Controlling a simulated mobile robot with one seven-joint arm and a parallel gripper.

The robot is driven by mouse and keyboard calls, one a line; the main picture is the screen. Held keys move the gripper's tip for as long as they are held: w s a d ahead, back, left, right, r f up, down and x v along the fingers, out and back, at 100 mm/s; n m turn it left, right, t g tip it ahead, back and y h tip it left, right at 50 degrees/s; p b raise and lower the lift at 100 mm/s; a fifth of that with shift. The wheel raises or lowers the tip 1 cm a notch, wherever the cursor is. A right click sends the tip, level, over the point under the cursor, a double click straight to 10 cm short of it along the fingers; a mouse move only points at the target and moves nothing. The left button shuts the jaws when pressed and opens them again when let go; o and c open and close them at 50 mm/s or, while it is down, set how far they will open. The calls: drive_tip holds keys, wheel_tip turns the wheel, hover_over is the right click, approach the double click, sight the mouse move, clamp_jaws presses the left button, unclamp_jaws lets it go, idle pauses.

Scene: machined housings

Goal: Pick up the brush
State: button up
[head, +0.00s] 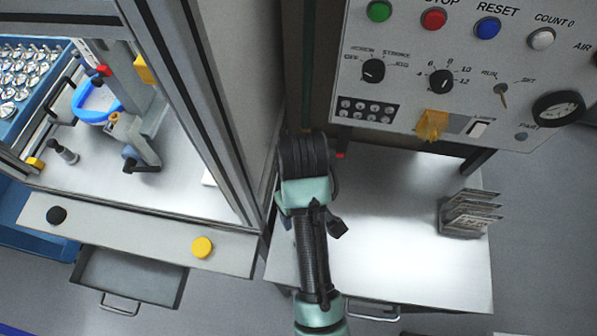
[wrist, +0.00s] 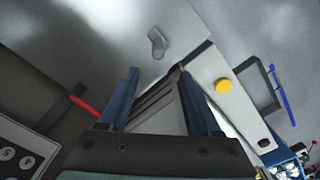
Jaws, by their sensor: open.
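My gripper (wrist: 156,68) is open, with its two dark blue fingers apart and nothing seen held between them. In the head view my gripper's fingers are hidden behind the black wrist, over the back left of the metal table. A thin red piece with a dark part (wrist: 84,106) shows left of the fingers in the wrist view. A bit of red (head: 341,155) also shows just right of my wrist in the head view. I cannot tell whether this is the brush. No other thing is clearly recognisable as a brush.
The metal table (head: 390,250) is mostly bare. A card rack (head: 468,213) stands at its right. A control panel (head: 420,75) overhangs the back. A framed machine (head: 195,110) stands close on the left, with a yellow button (head: 202,247) on its front ledge.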

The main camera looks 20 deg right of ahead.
drive_tip(key=f, duration=0.6)
drive_tip(key=shift+s+f, duration=0.15)
drive_tip(key=shift+s, duration=0.25)
drive_tip(key=shift+s+d+f+p, duration=0.15)
drive_tip(key=shift+f+p, duration=0.3)
drive_tip(key=shift+f, duration=1.05)
drive_tip(key=shift+s+d+f+p, duration=0.1)
drive_tip(key=shift+f+p, duration=0.35)
drive_tip(key=shift+f, duration=1)
clamp_jaws()
